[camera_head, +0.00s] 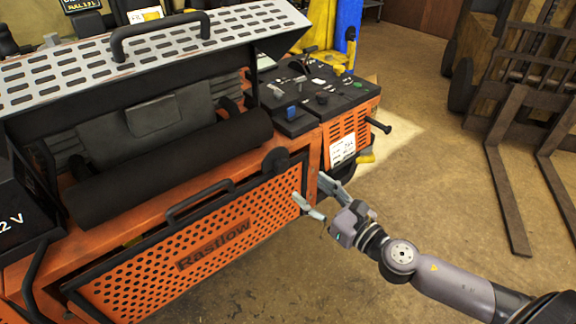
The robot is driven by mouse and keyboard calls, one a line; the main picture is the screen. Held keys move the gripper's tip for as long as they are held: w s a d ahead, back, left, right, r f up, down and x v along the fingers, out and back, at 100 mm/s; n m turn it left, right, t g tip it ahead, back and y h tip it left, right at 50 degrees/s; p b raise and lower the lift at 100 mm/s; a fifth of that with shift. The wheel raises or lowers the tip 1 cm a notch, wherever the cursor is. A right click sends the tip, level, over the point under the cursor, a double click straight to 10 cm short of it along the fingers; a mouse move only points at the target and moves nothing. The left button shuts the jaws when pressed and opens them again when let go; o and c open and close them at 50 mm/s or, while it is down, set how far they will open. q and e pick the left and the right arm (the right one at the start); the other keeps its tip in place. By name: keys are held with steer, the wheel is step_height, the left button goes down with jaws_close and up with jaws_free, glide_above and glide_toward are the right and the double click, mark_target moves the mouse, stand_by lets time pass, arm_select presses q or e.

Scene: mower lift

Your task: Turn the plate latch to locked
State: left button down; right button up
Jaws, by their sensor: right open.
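The orange perforated plate (215,250) marked "Rastlow" forms the front side of the orange mower, with a black bar handle (200,199) near its top edge. A round black knob (275,160) sits at the plate's upper right corner; it looks like the plate latch, but its turned position cannot be read. My right gripper (309,188) is open and empty at the plate's right end, to the right of and a little below the knob. One fingertip overlaps the plate's right edge in the picture; whether it touches cannot be told. My left gripper is out of view.
A raised slotted grey cover (140,55) stands over a black roller (170,170). A control panel (310,90) and a protruding dark lever (378,126) are at the mower's right end. Forklift tines (505,190) lie at the right. Brown floor (430,190) between is clear.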

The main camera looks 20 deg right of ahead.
mark_target(284, 168)
steer(key=p+x, duration=0.2)
steer(key=x, duration=0.5)
steer(key=shift+w+a+p, duration=0.1)
steer(key=shift+w+p, duration=0.25)
steer(key=shift+w+a+f, duration=0.1)
steer(key=shift+w+a, duration=0.15)
steer(key=shift+w, duration=0.35)
steer(key=shift+c, duration=0.2)
steer(key=c, duration=1.1)
steer(key=shift+c, duration=0.2)
